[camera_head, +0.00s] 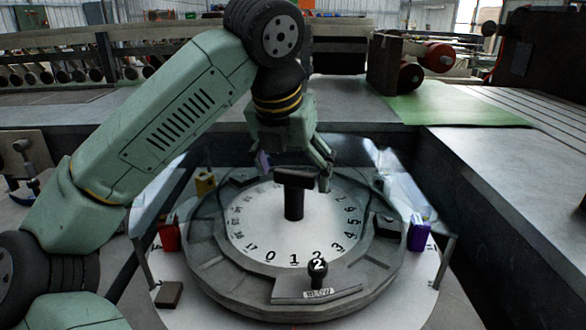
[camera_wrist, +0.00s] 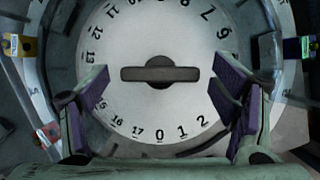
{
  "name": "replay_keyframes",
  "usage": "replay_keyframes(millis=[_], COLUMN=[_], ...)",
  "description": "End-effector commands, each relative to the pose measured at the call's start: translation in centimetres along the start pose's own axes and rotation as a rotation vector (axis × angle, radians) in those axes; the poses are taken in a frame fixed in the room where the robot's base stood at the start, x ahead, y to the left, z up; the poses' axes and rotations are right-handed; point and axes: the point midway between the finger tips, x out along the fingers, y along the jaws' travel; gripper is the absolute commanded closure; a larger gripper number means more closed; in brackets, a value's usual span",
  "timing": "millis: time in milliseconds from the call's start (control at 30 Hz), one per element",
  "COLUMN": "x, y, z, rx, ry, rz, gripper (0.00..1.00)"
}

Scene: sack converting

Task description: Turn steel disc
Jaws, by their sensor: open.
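The pale steel disc (camera_head: 262,238) has numbers around its edge and lies flat inside a grey ring housing. A dark T-shaped handle (camera_head: 294,205) stands upright at its centre. In the wrist view, the disc (camera_wrist: 150,105) fills the middle and the handle's crossbar (camera_wrist: 160,74) lies level across it. My gripper (camera_head: 295,168) is open and empty over the handle. In the wrist view, the purple-padded fingers of my gripper (camera_wrist: 160,88) are spread wider than the crossbar, one towards each end, with gaps. I cannot tell their exact height against the bar.
A black knob marked 2 (camera_head: 318,267) stands on a small labelled plate at the housing's front.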

Motion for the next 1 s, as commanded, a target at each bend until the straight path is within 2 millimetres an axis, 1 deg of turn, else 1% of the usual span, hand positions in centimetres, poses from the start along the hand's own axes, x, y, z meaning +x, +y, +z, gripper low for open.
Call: replay_keyframes(millis=[267, 1000], x=[0.13, 0.09], y=[-0.02, -0.01], z=[0.0, -0.01], rx=[0.001, 0.001], ry=[0.0, 0.0], rz=[0.0, 0.0], gripper=[0.21, 0.7])
